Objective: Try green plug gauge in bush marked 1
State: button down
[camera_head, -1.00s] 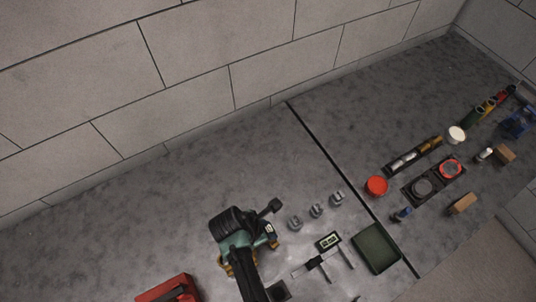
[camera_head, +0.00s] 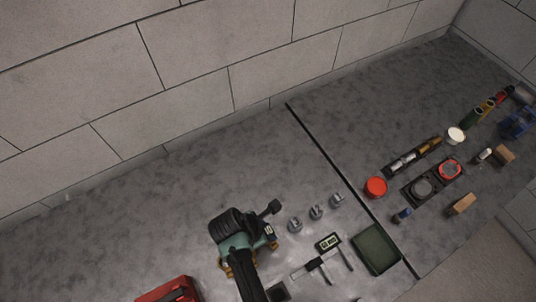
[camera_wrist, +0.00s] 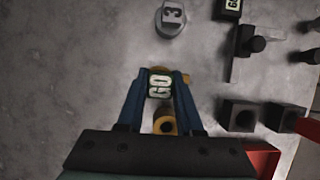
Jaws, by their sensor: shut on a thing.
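My gripper (camera_wrist: 161,75) is shut on a plug gauge (camera_wrist: 159,88) with a white "GO" label and a yellow-gold part between the fingers. Its handle colour is hard to tell here, so I cannot confirm green. In the head view my gripper (camera_head: 266,238) is low over the bench, left of three grey bushes, the left one (camera_head: 295,224), middle one (camera_head: 316,212) and right one (camera_head: 337,200). Their marks are too small to read there. In the wrist view one grey bush (camera_wrist: 173,18) lies beyond the fingertips; its mark looks like a 3. The gauge is apart from it.
The bench behind the bushes is clear.

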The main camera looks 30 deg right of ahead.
jog(key=shift+r+p, duration=2.5)
jog(key=shift+p, duration=0.2)
jog(key=shift+r+p, duration=0.35)
jog(key=shift+p, duration=0.05)
jog(key=shift+r+p, duration=0.45)
jog(key=shift+p, duration=0.05)
